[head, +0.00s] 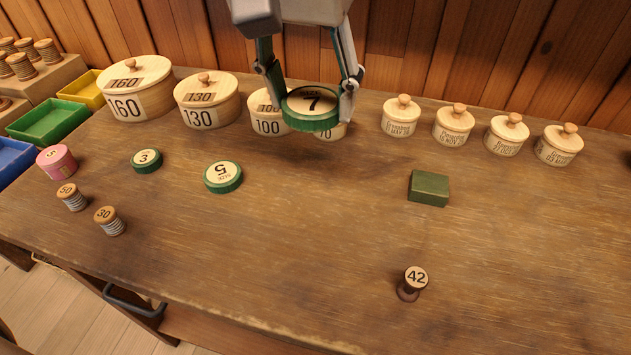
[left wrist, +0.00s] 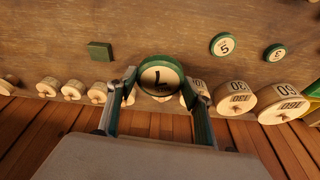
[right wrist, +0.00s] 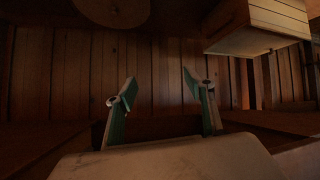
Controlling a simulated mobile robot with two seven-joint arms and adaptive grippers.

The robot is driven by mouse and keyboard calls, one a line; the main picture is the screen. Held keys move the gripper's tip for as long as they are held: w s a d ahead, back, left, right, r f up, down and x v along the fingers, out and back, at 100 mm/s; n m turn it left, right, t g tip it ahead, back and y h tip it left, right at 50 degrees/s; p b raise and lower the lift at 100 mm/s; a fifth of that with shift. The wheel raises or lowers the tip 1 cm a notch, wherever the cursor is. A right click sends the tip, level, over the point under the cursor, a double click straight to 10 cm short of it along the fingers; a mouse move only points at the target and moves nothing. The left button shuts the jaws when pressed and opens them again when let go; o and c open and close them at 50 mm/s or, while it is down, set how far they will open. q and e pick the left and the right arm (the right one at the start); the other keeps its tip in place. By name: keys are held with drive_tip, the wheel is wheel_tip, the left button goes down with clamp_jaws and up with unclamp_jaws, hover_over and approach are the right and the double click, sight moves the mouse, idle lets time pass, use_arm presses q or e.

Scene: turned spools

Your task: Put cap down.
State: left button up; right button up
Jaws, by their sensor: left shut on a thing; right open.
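A green-rimmed round cap marked 7 (head: 311,106) is held in my left gripper (head: 311,98), which is shut on its sides. The cap is above the back of the table, in front of the round boxes marked 100 (head: 267,124) and 70 (head: 333,132), and hides part of them. It also shows in the left wrist view (left wrist: 161,76), between the fingers. Similar caps marked 3 (head: 146,160) and 5 (head: 223,176) lie flat on the wooden table (head: 300,240). My right gripper (right wrist: 158,85) is open and empty in the right wrist view, away from the table top.
Larger lidded boxes marked 160 (head: 138,100) and 130 (head: 207,112) stand at back left. Several small lidded boxes (head: 453,126) stand at back right. A green block (head: 429,188), a spool marked 42 (head: 412,283) and a pink spool (head: 57,163) stand apart. The table's middle is clear.

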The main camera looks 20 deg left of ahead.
use_arm(q)
drive_tip(key=b, duration=0.3)
hover_over(314, 197)
drive_tip(key=f, duration=0.8)
drive_tip(key=s+f, duration=0.1)
drive_tip(key=f, duration=0.3)
drive_tip(key=shift+w, duration=0.1)
wheel_tip(314, 197, down, 4)
drive_tip(key=shift+r+b, duration=0.1)
drive_tip(key=shift+b, duration=0.5)
drive_tip(key=shift+f, duration=0.35)
drive_tip(key=shift+r, duration=0.1)
use_arm(e)
drive_tip(key=shift+m+t+y, duration=0.5)
drive_tip(key=shift+y, duration=0.1)
drive_tip(key=a, duration=0.1)
drive_tip(key=w+a+r, duration=0.1)
drive_tip(key=a+r, duration=0.1)
drive_tip(key=a, duration=0.1)
drive_tip(key=shift+w, duration=0.4)
use_arm(q)
drive_tip(key=o, duration=1)
drive_tip(key=shift+c, duration=0.2)
use_arm(e)
drive_tip(key=shift+s+f, duration=0.2)
drive_tip(key=shift+f, duration=0.1)
